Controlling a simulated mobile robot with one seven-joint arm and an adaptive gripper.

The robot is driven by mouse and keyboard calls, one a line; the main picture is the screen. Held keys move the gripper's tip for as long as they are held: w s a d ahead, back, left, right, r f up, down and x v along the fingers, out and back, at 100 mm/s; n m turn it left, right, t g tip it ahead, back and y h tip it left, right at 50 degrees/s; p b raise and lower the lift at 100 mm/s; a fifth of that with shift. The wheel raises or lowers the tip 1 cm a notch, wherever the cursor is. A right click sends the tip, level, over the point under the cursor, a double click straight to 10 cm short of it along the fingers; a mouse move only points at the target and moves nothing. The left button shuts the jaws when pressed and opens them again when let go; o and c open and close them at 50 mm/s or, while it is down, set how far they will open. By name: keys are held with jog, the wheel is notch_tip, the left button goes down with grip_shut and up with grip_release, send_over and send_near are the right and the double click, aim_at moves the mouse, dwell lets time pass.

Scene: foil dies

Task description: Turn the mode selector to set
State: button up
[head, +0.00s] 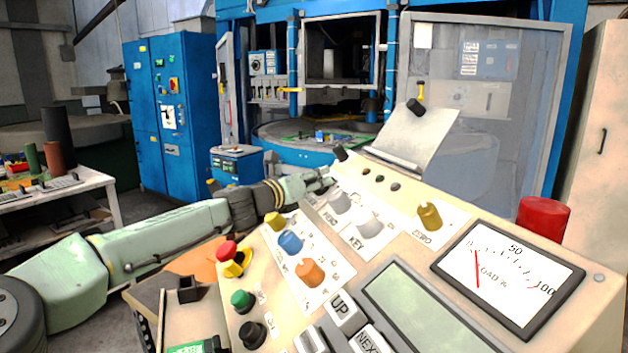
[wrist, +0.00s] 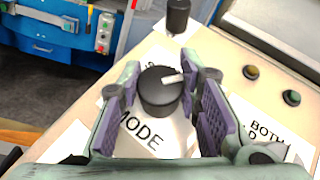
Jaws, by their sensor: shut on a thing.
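The mode selector (wrist: 155,98) is a round black knob with a pale pointer line, which points right and slightly up in the wrist view. It stands on a white plate (wrist: 150,142) lettered MODE, with another label above it mostly hidden behind the knob. My gripper (wrist: 160,102) has its purple-padded fingers on the left and right sides of the knob, shut on it. In the head view my gripper (head: 322,178) is at the far left edge of the sloped console, and it hides the selector there.
Another black knob (wrist: 177,16) stands just beyond the selector. Small buttons (wrist: 250,72) lie to its right.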

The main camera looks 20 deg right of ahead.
jog(key=n+t+y, duration=0.2)
jog(key=n+y, duration=0.2)
jog(key=n, duration=0.1)
jog(key=shift+d+y, duration=0.1)
jog(key=shift+y, duration=0.2)
jog(key=n+y, duration=0.4)
jog(key=n, duration=0.1)
jog(key=shift+t+y, duration=0.3)
jog(key=shift+y, duration=0.1)
jog(key=n+g+y, duration=0.1)
jog(key=n+y, duration=0.2)
jog(key=n, duration=0.1)
jog(key=shift+f+y, duration=0.1)
jog(key=shift+y, duration=0.3)
jog(key=shift+n+g+y, duration=1)
jog(key=shift+n+y, duration=0.2)
jog(key=shift+n, duration=0.1)
jog(key=o, duration=1.2)
jog(key=shift+c, duration=0.2)
